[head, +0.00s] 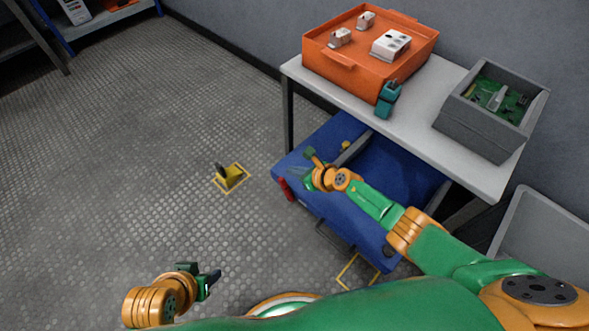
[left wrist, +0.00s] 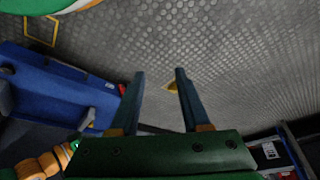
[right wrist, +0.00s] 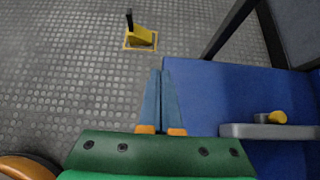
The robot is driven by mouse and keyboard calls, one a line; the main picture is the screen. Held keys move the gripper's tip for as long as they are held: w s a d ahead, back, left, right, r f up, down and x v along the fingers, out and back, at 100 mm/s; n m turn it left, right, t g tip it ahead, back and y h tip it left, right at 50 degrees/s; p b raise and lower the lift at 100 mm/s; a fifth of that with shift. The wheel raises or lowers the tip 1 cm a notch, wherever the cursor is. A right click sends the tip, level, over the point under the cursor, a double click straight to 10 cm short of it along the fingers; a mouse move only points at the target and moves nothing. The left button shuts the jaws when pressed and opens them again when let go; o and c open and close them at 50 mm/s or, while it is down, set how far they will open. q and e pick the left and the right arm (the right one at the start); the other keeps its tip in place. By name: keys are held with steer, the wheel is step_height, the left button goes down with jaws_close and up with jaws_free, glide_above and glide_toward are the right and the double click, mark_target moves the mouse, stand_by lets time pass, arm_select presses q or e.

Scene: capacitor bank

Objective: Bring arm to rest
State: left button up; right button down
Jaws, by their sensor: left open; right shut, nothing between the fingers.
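My left gripper (head: 208,283) is low at the left in the head view, above the open floor. Its two fingers stand apart and empty in the left wrist view (left wrist: 160,98). My right arm reaches out over the blue cart (head: 290,166) beside the table. My right gripper (head: 309,168) is above the cart's left part, and its fingers are closed together with nothing between them in the right wrist view (right wrist: 164,98).
A table (head: 425,125) carries an orange case (head: 345,68) with white parts, a teal item (head: 387,100) and a grey box (head: 475,123) with a circuit board. A yellow block (head: 230,177) stands on the floor inside a yellow outline. A grey bin (head: 540,235) is at right. The left floor is clear.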

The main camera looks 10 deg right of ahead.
arm_select(q)
steer(key=shift+s+a+f+g, duration=0.15)
steer(key=shift+s+g, duration=0.1)
steer(key=shift+s, duration=0.2)
steer(key=shift+s+a+f+g, duration=0.15)
steer(key=shift+s+g, duration=0.1)
steer(key=shift+s, duration=0.2)
steer(key=shift+d, duration=0.1)
